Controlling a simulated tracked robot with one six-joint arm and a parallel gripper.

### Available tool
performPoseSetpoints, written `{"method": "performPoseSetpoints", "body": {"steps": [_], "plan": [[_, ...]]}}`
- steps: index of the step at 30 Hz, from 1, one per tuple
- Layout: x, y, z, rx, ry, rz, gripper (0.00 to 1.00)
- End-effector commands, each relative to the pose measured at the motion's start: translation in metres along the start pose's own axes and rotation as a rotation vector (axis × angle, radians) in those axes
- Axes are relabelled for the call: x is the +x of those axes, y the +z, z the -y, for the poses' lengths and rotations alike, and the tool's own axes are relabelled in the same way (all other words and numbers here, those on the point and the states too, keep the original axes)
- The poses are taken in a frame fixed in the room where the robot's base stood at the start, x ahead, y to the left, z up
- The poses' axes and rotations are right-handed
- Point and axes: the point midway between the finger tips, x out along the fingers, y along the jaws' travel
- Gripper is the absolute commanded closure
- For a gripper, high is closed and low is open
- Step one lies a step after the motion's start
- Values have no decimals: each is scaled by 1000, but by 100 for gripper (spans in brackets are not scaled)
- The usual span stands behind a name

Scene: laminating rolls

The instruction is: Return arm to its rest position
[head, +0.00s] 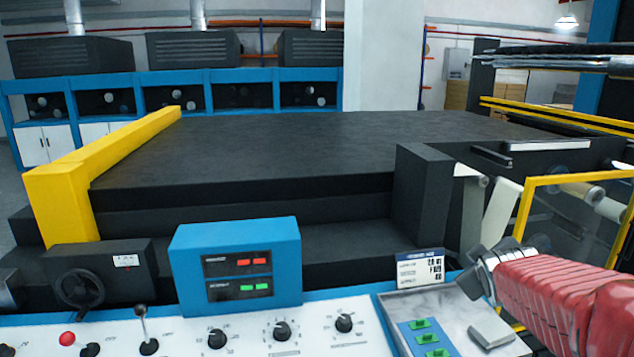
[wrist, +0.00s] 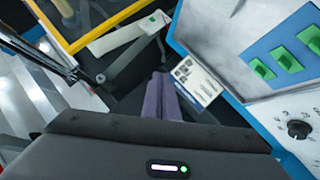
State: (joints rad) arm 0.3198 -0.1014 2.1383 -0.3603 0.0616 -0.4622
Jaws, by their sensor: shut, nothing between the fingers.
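My gripper (wrist: 160,77) shows in the wrist view as two grey-purple fingers pressed together, shut with nothing between them. It points past a small white label card (wrist: 196,80) and hangs clear of the control panel. In the head view, my arm in its red ribbed cover reaches in from the right edge, and its grey metal end is above the right part of the panel, near the same label card (head: 420,268). The fingers cannot be made out clearly in the head view.
The white control panel (head: 245,340) has knobs, a lever, a red button and green switches (head: 426,338). A blue display box (head: 237,263) stands on it. A yellow guard frame (head: 524,210) and rolls (head: 577,191) are close by the arm. The wide black machine bed (head: 290,145) is bare.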

Motion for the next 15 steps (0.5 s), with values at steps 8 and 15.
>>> {"method": "performPoseSetpoints", "body": {"steps": [8,15], "plan": [[-71,7,55,177,-107,90,100],[-132,26,108,320,-212,182,100]]}}
